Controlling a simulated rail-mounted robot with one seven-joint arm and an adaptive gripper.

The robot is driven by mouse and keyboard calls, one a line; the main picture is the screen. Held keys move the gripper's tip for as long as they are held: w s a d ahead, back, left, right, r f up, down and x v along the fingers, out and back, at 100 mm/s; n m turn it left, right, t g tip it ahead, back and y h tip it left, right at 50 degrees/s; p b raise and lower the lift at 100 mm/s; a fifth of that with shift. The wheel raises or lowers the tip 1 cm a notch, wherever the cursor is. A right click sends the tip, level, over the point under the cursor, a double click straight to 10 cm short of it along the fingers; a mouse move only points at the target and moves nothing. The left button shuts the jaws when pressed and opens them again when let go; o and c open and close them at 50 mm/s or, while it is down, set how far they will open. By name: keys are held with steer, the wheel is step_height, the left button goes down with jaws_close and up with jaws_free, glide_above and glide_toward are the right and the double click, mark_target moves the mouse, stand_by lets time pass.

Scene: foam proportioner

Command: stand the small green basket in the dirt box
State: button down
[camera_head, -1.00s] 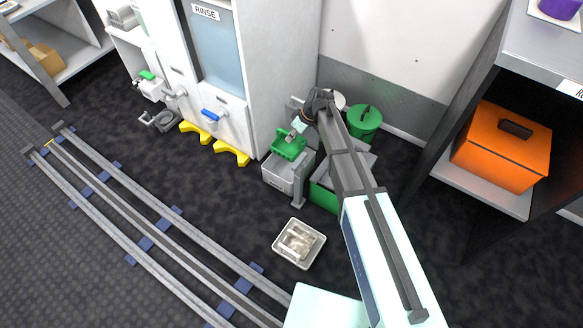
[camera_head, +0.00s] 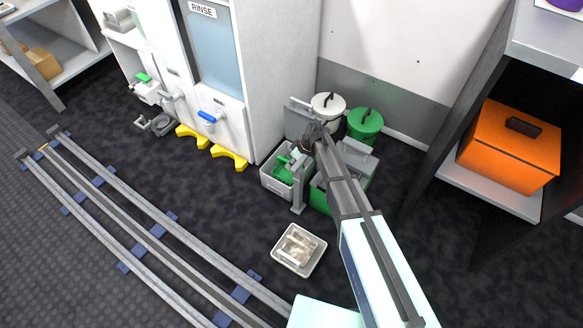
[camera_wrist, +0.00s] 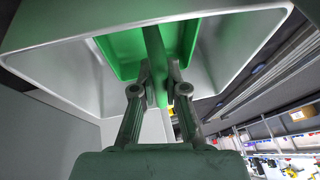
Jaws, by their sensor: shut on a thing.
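The small green basket (camera_head: 284,174) is inside the open grey box (camera_head: 268,183), below its rim. In the wrist view the basket (camera_wrist: 122,50) sits between the pale walls of the box (camera_wrist: 55,72). My gripper (camera_wrist: 158,88) is shut on the basket's upright green handle. In the head view my gripper (camera_head: 300,158) is over the right part of the grey box. Whether the basket touches the box floor is hidden. I see no label showing whether this grey box is the dirt box.
A green box (camera_head: 320,200) stands close on the right, partly behind my arm. A white lidded bin (camera_head: 327,104) and a green lidded bin (camera_head: 365,122) stand behind. A pale tray (camera_head: 299,250) lies on the floor in front. The RINSE cabinet (camera_head: 270,70) stands at the left.

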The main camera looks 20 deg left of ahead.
steer(key=shift+f, duration=0.8)
steer(key=shift+f, duration=0.4)
steer(key=c, duration=1.2)
jaws_free()
steer(key=shift+r, duration=0.15)
steer(key=shift+r, duration=0.25)
steer(key=p+v, duration=0.4)
steer(key=v, duration=0.8)
